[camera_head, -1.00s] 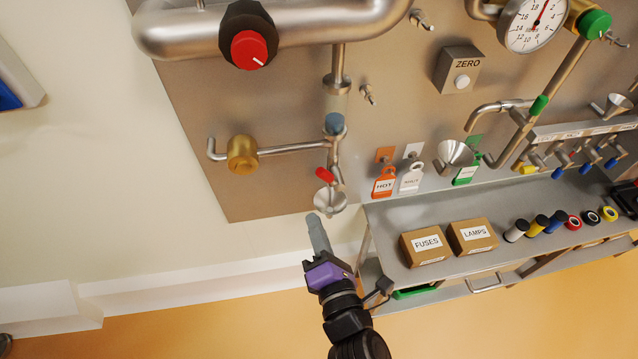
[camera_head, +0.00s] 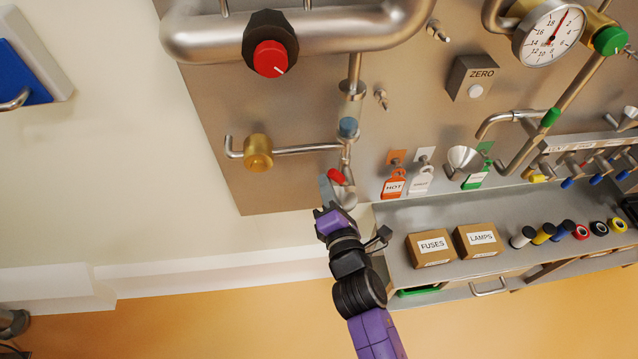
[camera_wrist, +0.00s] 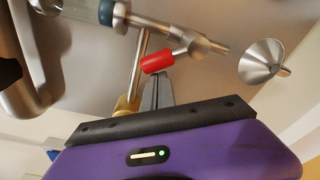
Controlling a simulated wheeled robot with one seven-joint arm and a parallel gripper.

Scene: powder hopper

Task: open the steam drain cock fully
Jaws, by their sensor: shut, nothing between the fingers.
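The drain cock has a small red lever handle (camera_head: 336,177) on the thin steel pipe below the sight glass (camera_head: 348,128). In the wrist view the red handle (camera_wrist: 157,63) sits on a steel valve body (camera_wrist: 192,45), just beyond the fingertips. My gripper (camera_head: 325,183) is shut and empty, its grey fingers pointing up right beside the handle, on its left in the head view. In the wrist view the gripper (camera_wrist: 152,85) tips lie close below the handle; I cannot tell whether they touch it.
A brass fitting (camera_head: 258,152) on a side pipe is to the left. A red-capped black knob (camera_head: 270,58) is above. Orange HOT tag (camera_head: 394,184) and white tag (camera_head: 421,180) hang close right. A steel shelf with boxes (camera_head: 430,247) stands at lower right.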

